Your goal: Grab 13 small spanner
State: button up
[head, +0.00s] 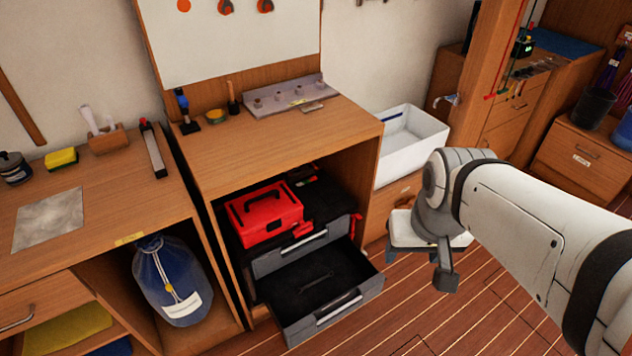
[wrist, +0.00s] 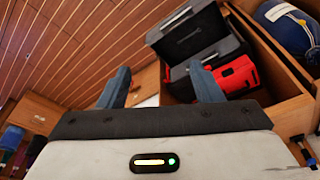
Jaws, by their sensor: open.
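A dark, slim object (head: 317,286) lies in the open lower drawer (head: 340,313) of a grey tool chest. It may be the small spanner, but it is too dim to tell and I can read no size mark. The drawer also shows at the top of the wrist view (wrist: 187,32). My gripper (wrist: 163,82) is open, its two blue fingers wide apart with nothing between them. In the head view my gripper (head: 446,272) hangs to the right of the drawer, apart from it.
A red toolbox (head: 268,213) sits on the chest inside the wooden cabinet (head: 240,148). A white bin (head: 416,143) stands to the right, behind my arm. A blue bag (head: 166,280) fills the left cubby. Wooden floor (head: 400,325) is clear in front.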

aim_at(321, 278)
jog(key=k, duration=1.25)
jog(key=u, duration=0.7)
jog(key=i, duration=1.8)
jog(key=z, duration=0.35)
